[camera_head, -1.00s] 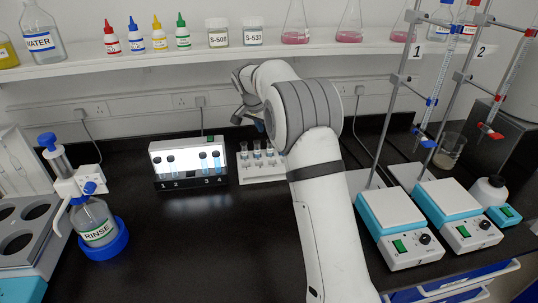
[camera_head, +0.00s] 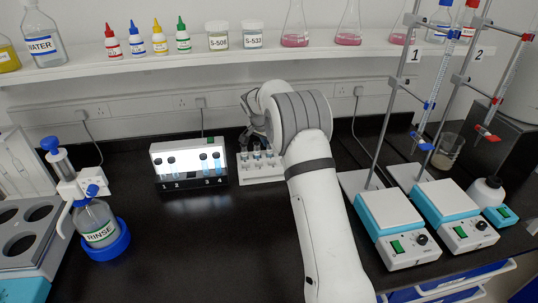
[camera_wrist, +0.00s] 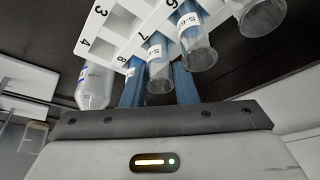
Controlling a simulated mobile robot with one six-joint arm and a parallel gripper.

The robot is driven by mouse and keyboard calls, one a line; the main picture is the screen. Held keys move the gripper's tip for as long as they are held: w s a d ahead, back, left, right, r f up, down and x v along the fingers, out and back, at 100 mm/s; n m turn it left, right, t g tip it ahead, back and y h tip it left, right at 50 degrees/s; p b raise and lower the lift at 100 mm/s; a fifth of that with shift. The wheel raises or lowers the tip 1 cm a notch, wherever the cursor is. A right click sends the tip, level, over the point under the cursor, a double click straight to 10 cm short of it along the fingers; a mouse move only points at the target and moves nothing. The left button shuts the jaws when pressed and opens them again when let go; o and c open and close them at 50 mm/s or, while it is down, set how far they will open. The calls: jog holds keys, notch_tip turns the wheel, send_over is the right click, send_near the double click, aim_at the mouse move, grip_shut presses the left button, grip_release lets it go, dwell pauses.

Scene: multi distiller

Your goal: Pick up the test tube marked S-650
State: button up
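The white test tube rack (camera_head: 262,178) stands on the black bench, partly hidden by my arm. It also shows in the wrist view (camera_wrist: 108,28), numbered 3, 4, 6, 7 and 8. Clear tubes stand in it. One tube (camera_wrist: 159,72) by number 7 has a label starting "S-6"; the rest is unreadable. A second tube (camera_wrist: 198,50) by number 6 also has a partly readable "S-6" label. My gripper (camera_wrist: 159,84) has its blue fingers on either side of the tube by 7. It looks open, with no clear grip on the tube.
A lit box (camera_head: 188,163) with tubes numbered 1 to 4 stands left of the rack. Stirrers (camera_head: 397,232) and clamp stands (camera_head: 393,95) are to the right. A rinse bottle (camera_head: 98,225) is at left. The front middle bench is clear.

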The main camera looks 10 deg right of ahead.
grip_shut()
jog(key=shift+r, duration=0.15)
